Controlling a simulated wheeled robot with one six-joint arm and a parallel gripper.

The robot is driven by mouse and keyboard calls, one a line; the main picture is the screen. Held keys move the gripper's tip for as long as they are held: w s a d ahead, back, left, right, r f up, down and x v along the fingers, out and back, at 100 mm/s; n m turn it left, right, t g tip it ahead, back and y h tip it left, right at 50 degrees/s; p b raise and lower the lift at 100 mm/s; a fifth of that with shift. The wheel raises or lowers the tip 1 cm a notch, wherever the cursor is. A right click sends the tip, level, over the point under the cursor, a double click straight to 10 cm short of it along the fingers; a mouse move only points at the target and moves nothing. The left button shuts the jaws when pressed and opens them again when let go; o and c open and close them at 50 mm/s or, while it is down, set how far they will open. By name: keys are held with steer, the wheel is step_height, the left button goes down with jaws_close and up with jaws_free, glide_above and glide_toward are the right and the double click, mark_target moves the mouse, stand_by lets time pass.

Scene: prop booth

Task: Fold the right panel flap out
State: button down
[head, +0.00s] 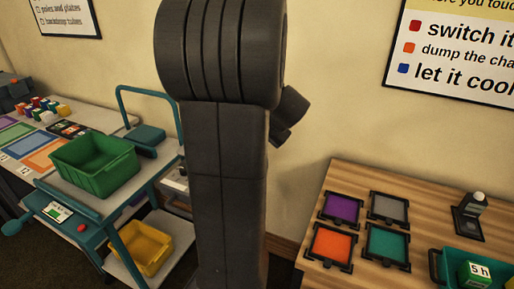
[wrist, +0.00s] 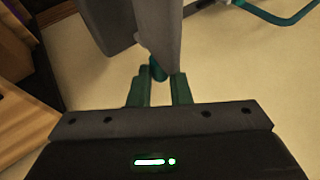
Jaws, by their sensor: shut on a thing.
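My gripper (wrist: 159,90) shows at the middle of the wrist view, with two dark green fingers. It is shut on a dark green rounded peg (wrist: 157,70), which shows between the fingertips. The peg sits at the lower end of a grey slab-like piece (wrist: 160,30); I cannot tell whether this piece is the panel flap. A second grey block (wrist: 103,20) stands to its left. In the head view my arm fills the middle and hides what is behind it; my gripper and any panel do not show there.
In the head view a teal cart with a green bin (head: 95,168) and a yellow bin (head: 145,247) stands at left. A wooden table (head: 440,205) at right bears several coloured framed squares. Bare wall shows between them. The wrist view shows a teal tube (wrist: 285,20) at upper right.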

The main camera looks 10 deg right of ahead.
steer(key=f+t+y+b, duration=0.1)
steer(key=b, duration=0.3)
steer(key=s+d+f+y+b, duration=0.1)
steer(key=b, duration=0.2)
steer(key=shift+d+f+m+t+b, duration=0.2)
steer(key=shift+m+t+b, duration=0.1)
steer(key=shift+t+b, duration=0.1)
steer(key=f+m+t+y+b, duration=0.1)
steer(key=t+y+b, duration=0.1)
steer(key=b, duration=0.3)
steer(key=s+d+f+m+t+y+b, duration=0.1)
steer(key=t+y+b, duration=0.1)
steer(key=b, duration=0.4)
steer(key=d+f+t+y+b, duration=0.1)
steer(key=t+y+b, duration=0.1)
steer(key=b, duration=0.3)
steer(key=shift+s+f+m+b, duration=0.2)
steer(key=shift+m+b, duration=0.2)
steer(key=shift+r+t, duration=0.1)
steer(key=shift+t, duration=0.2)
steer(key=c, duration=1.3)
jaws_free()
steer(key=shift+a, duration=0.15)
steer(key=shift+r, duration=0.2)
